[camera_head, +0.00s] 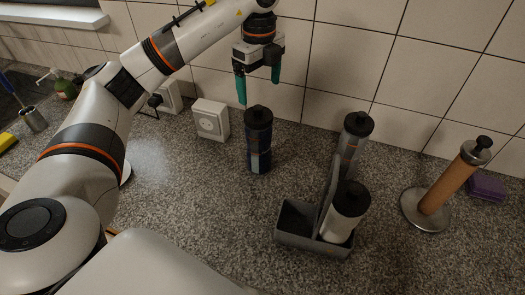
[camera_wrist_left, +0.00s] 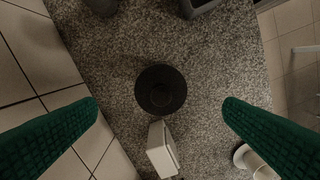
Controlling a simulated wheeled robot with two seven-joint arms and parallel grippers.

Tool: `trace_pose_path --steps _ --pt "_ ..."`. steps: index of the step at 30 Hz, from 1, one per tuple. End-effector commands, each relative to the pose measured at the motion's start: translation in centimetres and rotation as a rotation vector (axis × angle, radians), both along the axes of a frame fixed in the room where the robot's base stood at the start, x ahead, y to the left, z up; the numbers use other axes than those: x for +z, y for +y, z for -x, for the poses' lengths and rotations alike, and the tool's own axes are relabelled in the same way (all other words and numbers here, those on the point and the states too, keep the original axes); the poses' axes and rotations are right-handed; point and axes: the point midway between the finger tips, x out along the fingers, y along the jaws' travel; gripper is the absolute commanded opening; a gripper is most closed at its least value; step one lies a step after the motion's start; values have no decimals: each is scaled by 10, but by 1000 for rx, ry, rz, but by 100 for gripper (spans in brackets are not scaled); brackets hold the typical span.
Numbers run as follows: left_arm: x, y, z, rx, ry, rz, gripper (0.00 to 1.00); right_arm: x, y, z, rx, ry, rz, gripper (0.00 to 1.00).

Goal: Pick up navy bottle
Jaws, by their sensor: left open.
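The navy bottle (camera_head: 259,155) stands upright on the speckled counter, with a black lid on top. In the left wrist view its round dark lid (camera_wrist_left: 161,90) shows from above, between the two fingers. My left gripper (camera_head: 258,92) is open and empty, pointing down above the bottle, with its green fingertips apart from it. Both green fingers also show in the left wrist view (camera_wrist_left: 161,107), wide apart on either side of the lid. My right gripper is in neither view.
A wooden roll holder (camera_head: 450,185) stands far right. The tiled wall is behind.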

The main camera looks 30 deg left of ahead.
Motion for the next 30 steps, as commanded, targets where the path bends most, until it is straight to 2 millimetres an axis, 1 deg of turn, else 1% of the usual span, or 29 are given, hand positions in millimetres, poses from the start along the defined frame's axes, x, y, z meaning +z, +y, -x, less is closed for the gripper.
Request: trace_pose_path --steps 1,5,11,12,17,20,25,27,30 --pt "-5 0 0 1 2 -1 91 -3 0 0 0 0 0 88" --pt "-20 0 1 -1 5 0 91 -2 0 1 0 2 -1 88" --pt "-49 0 1 -1 5 2 91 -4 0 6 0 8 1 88" --pt "-54 0 1 -1 5 0 91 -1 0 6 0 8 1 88" --pt "-67 0 0 -2 2 1 91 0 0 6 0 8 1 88" --pt "-72 1 0 -1 4 0 91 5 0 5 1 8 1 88" --pt "-94 5 -2 0 7 0 91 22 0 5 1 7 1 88" --pt "-106 5 -2 -1 5 1 91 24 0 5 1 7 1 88" --pt "-116 5 -3 -2 3 0 91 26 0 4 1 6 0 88"
